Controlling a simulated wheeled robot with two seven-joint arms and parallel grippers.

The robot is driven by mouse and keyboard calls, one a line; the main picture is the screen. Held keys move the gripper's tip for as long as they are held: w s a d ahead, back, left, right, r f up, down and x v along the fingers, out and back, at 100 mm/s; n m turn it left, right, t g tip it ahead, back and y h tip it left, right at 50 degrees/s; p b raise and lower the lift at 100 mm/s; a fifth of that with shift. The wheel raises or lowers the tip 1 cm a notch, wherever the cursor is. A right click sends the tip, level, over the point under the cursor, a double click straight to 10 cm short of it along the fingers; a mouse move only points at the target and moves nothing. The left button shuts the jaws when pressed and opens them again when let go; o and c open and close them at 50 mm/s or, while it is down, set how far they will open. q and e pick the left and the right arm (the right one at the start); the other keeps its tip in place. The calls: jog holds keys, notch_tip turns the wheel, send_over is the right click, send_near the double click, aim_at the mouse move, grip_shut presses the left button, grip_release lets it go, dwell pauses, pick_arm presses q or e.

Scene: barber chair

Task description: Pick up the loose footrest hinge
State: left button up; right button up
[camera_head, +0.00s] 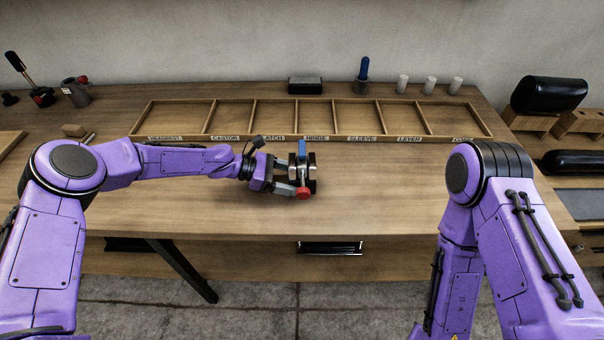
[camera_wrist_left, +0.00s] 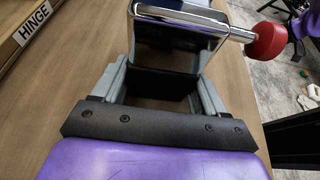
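The footrest hinge (camera_head: 302,149) is over the middle of the bench, in front of the tray. It has a chrome frame, a blue part on top and a red knob (camera_head: 303,193) towards me. My left gripper (camera_head: 309,173) reaches it from the left, with its fingers spread on either side. In the left wrist view the chrome hinge (camera_wrist_left: 176,14) fills the space between the grey fingers (camera_wrist_left: 160,88); I cannot tell whether they press on it. Its underside is hidden, so contact with the bench is unclear. My right gripper is not in view.
A shallow wooden tray (camera_head: 312,138) with several labelled compartments lies behind; its HINGE compartment (camera_head: 316,114) looks empty. A black box (camera_head: 305,85), a blue-handled tool (camera_head: 363,70) and white cylinders (camera_head: 430,84) stand behind it. The bench (camera_head: 390,195) is clear right of the hinge.

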aim_at(290, 170)
pick_arm(q)
jog(key=c, duration=0.4)
jog(key=shift+o, duration=0.2)
jog(key=shift+w+r, duration=0.1)
jog(key=shift+r, duration=0.05)
jog(key=shift+r, duration=0.25)
notch_tip(290, 170, up, 3)
jog(key=shift+f+b, duration=0.15)
jog(key=shift+b, duration=0.2)
jog(key=s+r+b, duration=0.2)
jog(key=s+r, duration=0.7)
jog(key=s, duration=0.5)
jog(key=shift+d+r, duration=0.3)
jog(key=shift+d, duration=0.15)
